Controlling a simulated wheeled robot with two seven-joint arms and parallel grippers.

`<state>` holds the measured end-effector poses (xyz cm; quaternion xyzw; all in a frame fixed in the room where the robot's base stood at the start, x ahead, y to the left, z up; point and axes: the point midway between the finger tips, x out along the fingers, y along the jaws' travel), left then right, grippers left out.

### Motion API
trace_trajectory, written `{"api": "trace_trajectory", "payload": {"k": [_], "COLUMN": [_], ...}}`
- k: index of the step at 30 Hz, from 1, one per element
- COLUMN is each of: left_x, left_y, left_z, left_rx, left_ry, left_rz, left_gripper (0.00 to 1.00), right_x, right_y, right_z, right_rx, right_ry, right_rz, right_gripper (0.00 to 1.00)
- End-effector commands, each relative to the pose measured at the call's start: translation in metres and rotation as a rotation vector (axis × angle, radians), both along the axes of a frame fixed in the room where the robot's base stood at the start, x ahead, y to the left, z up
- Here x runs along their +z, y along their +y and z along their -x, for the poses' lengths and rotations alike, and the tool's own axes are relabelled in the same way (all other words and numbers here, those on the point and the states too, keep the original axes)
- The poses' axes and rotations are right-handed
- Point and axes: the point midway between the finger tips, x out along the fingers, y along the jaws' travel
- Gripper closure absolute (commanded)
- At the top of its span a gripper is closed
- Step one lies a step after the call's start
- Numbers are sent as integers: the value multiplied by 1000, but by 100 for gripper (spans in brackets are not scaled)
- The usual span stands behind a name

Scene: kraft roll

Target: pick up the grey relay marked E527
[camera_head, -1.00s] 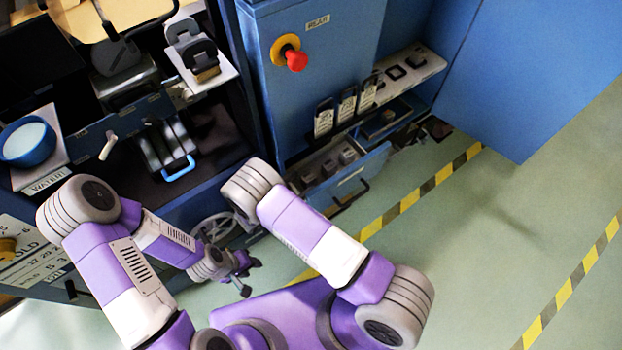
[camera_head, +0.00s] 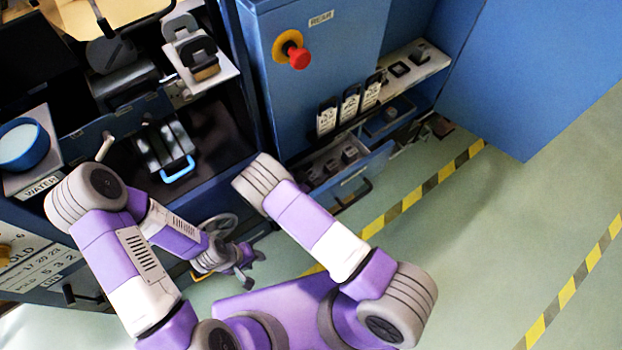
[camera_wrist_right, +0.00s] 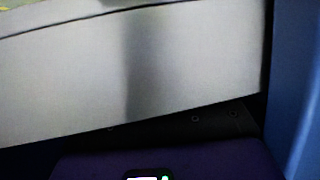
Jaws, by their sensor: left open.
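Small grey blocks that look like relays lie in the open drawer (camera_head: 352,183) of the blue cabinet; one grey block (camera_head: 349,154) is at its right and another (camera_head: 331,166) beside it. Their markings are too small to read, so I cannot tell which is E527. My left gripper (camera_head: 246,271) is open and empty, low and to the left of the drawer. My right arm reaches toward the cabinet left of the drawer; its gripper is hidden. The right wrist view shows only a close grey panel (camera_wrist_right: 190,70) and dark space, with no fingers.
Further right are a black square socket (camera_head: 399,69) and a small dark block (camera_head: 420,53). A red stop button (camera_head: 299,58) sticks out above. The floor (camera_head: 480,240) at right is clear.

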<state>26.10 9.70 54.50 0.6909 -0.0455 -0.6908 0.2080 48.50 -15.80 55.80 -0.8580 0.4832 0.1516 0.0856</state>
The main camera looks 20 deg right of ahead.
Motion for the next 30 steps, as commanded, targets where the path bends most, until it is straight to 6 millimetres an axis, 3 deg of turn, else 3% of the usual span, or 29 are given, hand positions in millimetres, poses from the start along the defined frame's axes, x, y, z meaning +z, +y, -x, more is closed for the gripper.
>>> {"api": "trace_trajectory", "payload": {"k": [1, 10, 20, 30], "left_x": [0, 0, 3, 38], "left_y": [0, 0, 0, 0], "left_z": [0, 0, 0, 0], "left_rx": [0, 0, 0, 0], "left_ry": [0, 0, 0, 0], "left_rz": [0, 0, 0, 0], "left_gripper": [57, 57, 57, 57], "right_x": [0, 0, 6, 55], "right_y": [0, 0, 2, 1], "right_z": [0, 0, 1, 4], "right_rx": [0, 0, -4, -13], "right_ry": [0, 0, -1, 0], "right_rz": [0, 0, 0, 0], "right_gripper": [43, 88, 88, 88]}}
